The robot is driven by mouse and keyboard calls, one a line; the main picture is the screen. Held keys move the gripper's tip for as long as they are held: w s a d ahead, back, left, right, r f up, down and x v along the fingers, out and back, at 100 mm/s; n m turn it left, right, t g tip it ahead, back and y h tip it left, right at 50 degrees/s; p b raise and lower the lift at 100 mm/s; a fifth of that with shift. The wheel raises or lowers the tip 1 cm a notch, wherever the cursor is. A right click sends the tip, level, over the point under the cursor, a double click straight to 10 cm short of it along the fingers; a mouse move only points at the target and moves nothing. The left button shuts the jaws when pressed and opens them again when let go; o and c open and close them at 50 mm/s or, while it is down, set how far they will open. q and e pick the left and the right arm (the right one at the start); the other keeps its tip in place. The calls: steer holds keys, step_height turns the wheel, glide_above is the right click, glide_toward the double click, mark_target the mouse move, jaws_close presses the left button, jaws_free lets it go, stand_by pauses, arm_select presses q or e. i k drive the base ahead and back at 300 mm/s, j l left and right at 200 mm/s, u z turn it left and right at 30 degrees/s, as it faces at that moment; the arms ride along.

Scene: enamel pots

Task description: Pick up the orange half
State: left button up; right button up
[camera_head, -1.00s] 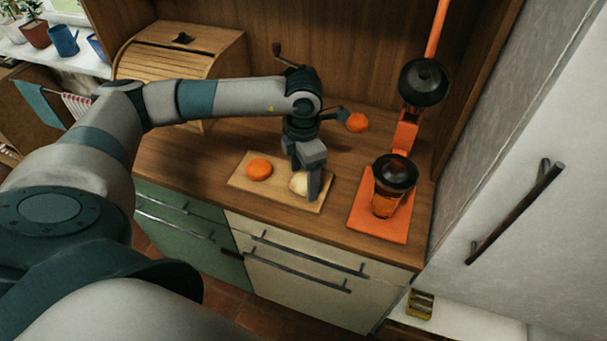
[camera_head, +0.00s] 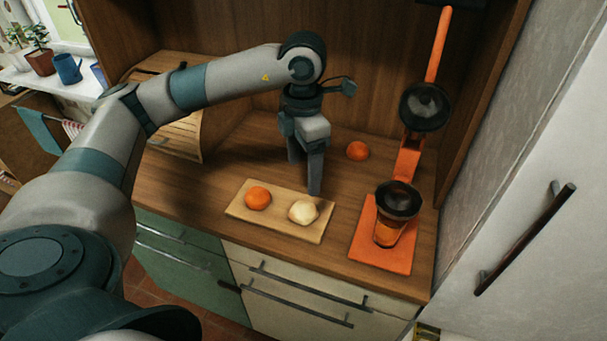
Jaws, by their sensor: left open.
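An orange half (camera_head: 303,211) lies on the right part of a wooden cutting board (camera_head: 245,222), its pale side showing. A second orange piece (camera_head: 258,198) with its orange peel showing lies on the left part of the board. My left gripper (camera_head: 304,182) is open and empty, fingers pointing down, above and behind the board. It is apart from the pale half. My right gripper is not in view.
An orange lever juicer (camera_head: 409,160) with a glass stands on an orange base at the right. Another orange (camera_head: 358,150) lies on the counter behind. A wooden bread box (camera_head: 180,135) stands at the back left.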

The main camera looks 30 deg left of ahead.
mark_target(257, 199)
steer(key=u, duration=1.4)
